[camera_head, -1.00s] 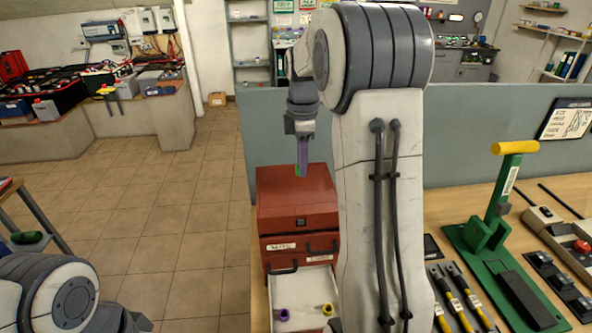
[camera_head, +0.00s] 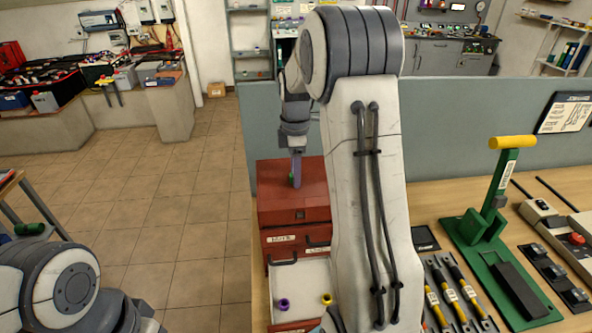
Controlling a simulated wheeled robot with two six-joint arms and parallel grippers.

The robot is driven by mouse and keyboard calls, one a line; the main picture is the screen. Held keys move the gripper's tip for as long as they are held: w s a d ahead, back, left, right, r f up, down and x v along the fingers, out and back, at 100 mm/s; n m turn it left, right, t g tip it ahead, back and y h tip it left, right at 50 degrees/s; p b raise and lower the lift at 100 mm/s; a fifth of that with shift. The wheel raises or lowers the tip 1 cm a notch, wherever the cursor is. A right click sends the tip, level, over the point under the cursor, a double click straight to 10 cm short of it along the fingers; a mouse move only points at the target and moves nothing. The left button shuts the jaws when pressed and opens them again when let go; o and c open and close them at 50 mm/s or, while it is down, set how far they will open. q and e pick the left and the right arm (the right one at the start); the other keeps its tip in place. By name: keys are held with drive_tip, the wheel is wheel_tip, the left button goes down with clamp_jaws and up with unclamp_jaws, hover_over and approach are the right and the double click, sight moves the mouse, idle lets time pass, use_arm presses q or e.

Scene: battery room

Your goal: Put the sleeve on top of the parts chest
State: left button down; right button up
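The red parts chest (camera_head: 277,209) stands on the bench left of centre, its lower drawer pulled out. My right gripper (camera_head: 296,182) points down at the chest's top, its fingers seen edge-on as one narrow strip.
The open drawer (camera_head: 310,280) holds a purple sleeve (camera_head: 283,304) and a yellow one (camera_head: 327,299). A green press with a yellow handle (camera_head: 513,142) and yellow-handled tools (camera_head: 449,293) lie to the right. A grey partition (camera_head: 450,120) stands behind.

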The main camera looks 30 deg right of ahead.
drive_tip(key=shift+r, duration=0.1)
wheel_tip(320, 180, up, 12)
drive_tip(key=b, duration=0.1)
drive_tip(key=s+a+f, duration=0.1)
drive_tip(key=s+a, duration=0.1)
drive_tip(key=a, duration=0.9)
drive_tip(key=s+a+f+m, duration=0.25)
drive_tip(key=s+a, duration=0.45)
drive_tip(key=a, duration=0.5)
drive_tip(key=s+a+f+m, duration=0.1)
drive_tip(key=s+a+f, duration=0.2)
drive_tip(key=s, duration=0.6)
drive_tip(key=s+a+f+m+y, duration=0.1)
drive_tip(key=s+a+f+m, duration=0.1)
drive_tip(key=s+f, duration=0.3)
drive_tip(key=s+a, duration=0.1)
drive_tip(key=s, duration=0.3)
drive_tip(key=shift+a, duration=0.2)
drive_tip(key=shift+f, duration=0.1)
